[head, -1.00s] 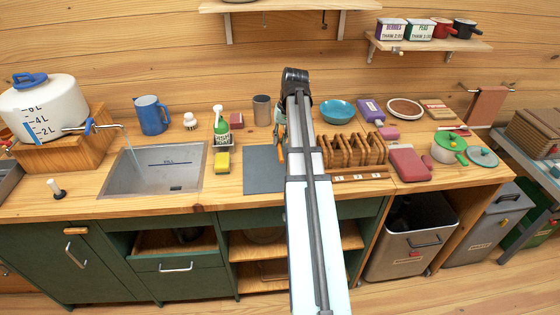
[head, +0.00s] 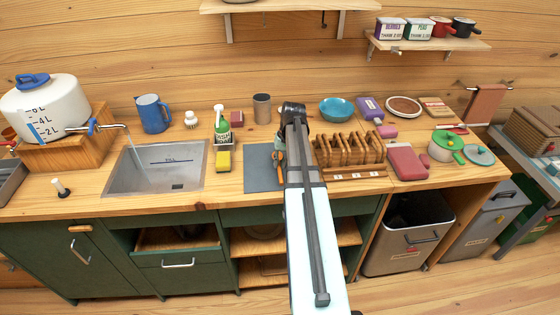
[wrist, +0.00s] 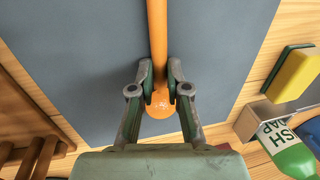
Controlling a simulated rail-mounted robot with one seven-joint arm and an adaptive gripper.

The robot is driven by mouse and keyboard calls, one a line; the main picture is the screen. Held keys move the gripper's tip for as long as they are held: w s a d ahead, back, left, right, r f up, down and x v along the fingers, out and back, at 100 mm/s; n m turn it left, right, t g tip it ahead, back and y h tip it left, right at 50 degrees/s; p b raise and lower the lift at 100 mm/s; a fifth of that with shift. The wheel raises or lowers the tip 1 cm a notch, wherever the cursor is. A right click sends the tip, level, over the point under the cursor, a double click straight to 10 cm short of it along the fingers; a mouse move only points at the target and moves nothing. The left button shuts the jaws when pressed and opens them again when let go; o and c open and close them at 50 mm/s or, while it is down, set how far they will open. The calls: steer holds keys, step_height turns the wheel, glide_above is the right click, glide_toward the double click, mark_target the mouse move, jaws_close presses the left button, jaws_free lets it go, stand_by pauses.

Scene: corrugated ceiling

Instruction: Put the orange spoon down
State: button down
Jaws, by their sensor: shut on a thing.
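The orange spoon (wrist: 157,30) shows in the wrist view as a straight orange handle with a rounded end. My gripper (wrist: 160,72) is shut on the handle close to that end. The spoon is over the grey mat (wrist: 90,72); I cannot tell whether it touches it. The other end of the spoon runs out of the wrist view at the top. In the head view, a bit of the orange spoon (head: 279,155) shows beside my arm, over the right part of the grey mat (head: 261,180). My arm hides most of the gripper there.
A yellow sponge (head: 223,161) and a green soap bottle (head: 222,127) stand left of the mat, beside the sink (head: 150,170). A slotted wooden rack (head: 350,150) stands close on the right. A grey-brown cup (head: 262,109) is behind. The mat's left part is bare.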

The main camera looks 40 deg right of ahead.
steer(key=shift+f, duration=0.15)
steer(key=c, duration=1.2)
jaws_free()
steer(key=shift+o, duration=0.2)
step_height(320, 180, up, 12)
steer(key=s+d+b, duration=0.1)
steer(key=d+b, duration=0.1)
steer(key=b, duration=0.2)
steer(key=shift+s, duration=0.15)
